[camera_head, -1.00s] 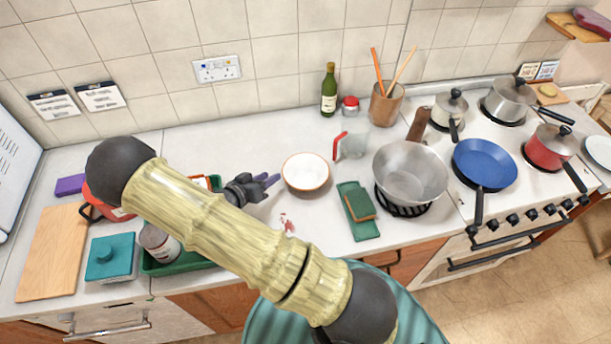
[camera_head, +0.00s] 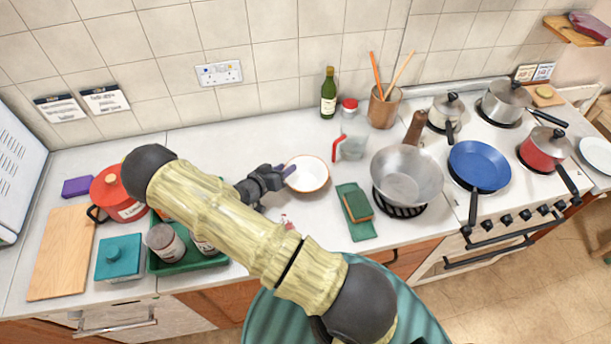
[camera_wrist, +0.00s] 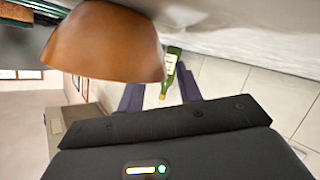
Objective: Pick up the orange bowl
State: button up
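The orange bowl (camera_head: 308,172) stands on the counter in the head view, white inside with an orange rim. In the wrist view its orange-brown outside (camera_wrist: 105,42) fills the upper left. My gripper (camera_head: 287,172) is at the bowl's left rim, its purple fingers pointing right. In the wrist view the two fingers are apart, with a gap between them, and the bowl hides part of the left one. I cannot tell whether a finger touches the bowl.
A green bottle (camera_head: 328,93), a red-lidded jar (camera_head: 349,107) and a utensil pot (camera_head: 384,106) stand behind the bowl. A green cloth with a sponge (camera_head: 357,204) and a steel pan (camera_head: 406,177) lie to the right. A green tray (camera_head: 185,263) with jars is at left.

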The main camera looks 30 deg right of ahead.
jog(key=shift+p+x, duration=0.3)
jog(key=shift+x, duration=0.95)
grip_shut()
